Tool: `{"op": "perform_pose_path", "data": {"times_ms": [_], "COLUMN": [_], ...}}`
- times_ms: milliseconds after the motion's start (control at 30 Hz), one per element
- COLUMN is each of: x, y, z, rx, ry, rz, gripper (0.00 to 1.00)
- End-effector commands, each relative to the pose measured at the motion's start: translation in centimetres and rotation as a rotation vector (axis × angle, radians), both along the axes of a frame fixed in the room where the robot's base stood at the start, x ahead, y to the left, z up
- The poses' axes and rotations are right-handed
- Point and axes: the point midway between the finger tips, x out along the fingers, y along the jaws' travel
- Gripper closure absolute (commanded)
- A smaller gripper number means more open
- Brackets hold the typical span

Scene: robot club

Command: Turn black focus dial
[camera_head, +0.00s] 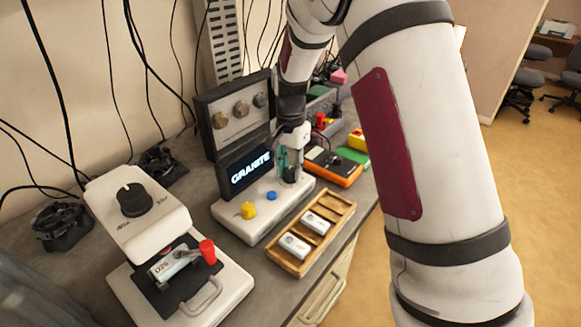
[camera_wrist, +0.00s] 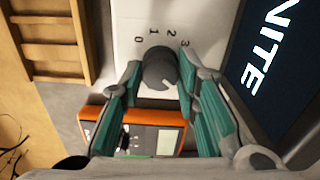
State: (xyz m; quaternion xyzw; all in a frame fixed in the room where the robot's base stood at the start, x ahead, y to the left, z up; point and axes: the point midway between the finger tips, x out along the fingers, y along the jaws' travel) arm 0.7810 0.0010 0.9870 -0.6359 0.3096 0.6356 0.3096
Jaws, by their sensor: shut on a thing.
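The black focus dial (camera_wrist: 160,68) is a round dark knob on a white panel with the numbers 0, 1, 2 and 3 around it in the wrist view. A pale mark shows at its lower right. In the head view this dial (camera_head: 291,174) sits at the right end of the white base below the GRANITE screen. My gripper (camera_wrist: 161,77) has its teal-padded fingers on either side of the dial and is shut on it. In the head view my gripper (camera_head: 291,158) points down over the dial and partly hides it.
The GRANITE screen (camera_head: 250,172) stands close behind my gripper. A yellow knob (camera_head: 248,210) and blue button (camera_head: 271,196) are on the same base. A wooden tray (camera_head: 283,258) lies in front, an orange meter (camera_head: 346,178) at right. Another white device has a black knob (camera_head: 135,201).

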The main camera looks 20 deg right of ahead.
Motion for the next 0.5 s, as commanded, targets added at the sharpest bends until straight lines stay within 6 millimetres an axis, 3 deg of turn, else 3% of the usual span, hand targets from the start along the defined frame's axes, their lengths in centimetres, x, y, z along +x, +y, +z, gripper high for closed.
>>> {"op": "perform_pose_path", "data": {"times_ms": [500], "x": [0.00], "y": [0.05], "z": [-0.06], "rx": [0.001], "ry": [0.001], "rz": [-0.077], "gripper": [0.99]}}
